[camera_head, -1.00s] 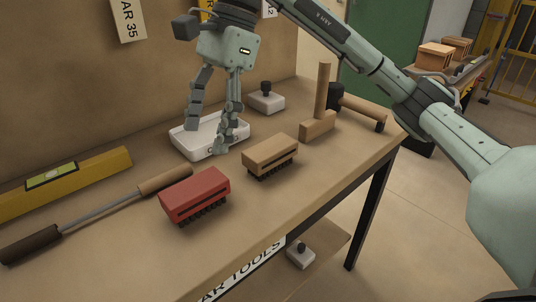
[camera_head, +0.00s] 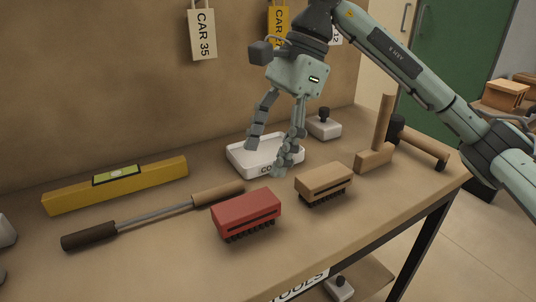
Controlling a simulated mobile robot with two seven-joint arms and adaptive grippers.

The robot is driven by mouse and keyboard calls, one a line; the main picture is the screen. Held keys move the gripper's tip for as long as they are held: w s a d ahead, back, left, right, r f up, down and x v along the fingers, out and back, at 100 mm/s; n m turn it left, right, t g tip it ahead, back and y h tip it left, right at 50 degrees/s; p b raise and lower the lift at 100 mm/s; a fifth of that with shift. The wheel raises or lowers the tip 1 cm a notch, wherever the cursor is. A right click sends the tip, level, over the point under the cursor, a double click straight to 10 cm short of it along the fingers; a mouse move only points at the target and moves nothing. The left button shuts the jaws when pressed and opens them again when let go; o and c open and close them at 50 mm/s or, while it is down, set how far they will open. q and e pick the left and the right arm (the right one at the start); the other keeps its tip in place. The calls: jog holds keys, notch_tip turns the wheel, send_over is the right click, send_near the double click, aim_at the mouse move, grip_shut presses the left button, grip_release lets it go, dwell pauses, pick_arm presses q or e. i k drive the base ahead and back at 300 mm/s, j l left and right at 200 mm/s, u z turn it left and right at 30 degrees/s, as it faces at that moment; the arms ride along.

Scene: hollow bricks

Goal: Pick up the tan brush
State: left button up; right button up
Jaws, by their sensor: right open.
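The tan brush (camera_head: 324,182) lies on the workbench with its dark bristles down, right of the red brush (camera_head: 246,213). My right gripper (camera_head: 265,160) is open and empty, its fingers pointing down. In the picture it overlaps the white tray (camera_head: 240,158), up and to the left of the tan brush, and does not touch that brush. Whether the fingers are above the tray or in front of it is hard to tell. My left gripper is not in view.
A tan mallet-like tool (camera_head: 379,140) and a dark-headed hammer (camera_head: 425,146) are right of the tan brush. A yellow level (camera_head: 160,179) and a long tool with a wooden handle (camera_head: 218,194) are on the left. A white block with a black knob (camera_head: 325,127) stands behind. Bare bench lies in front.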

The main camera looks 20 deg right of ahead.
aim_at(324, 184)
jog(key=l+u, duration=0.95)
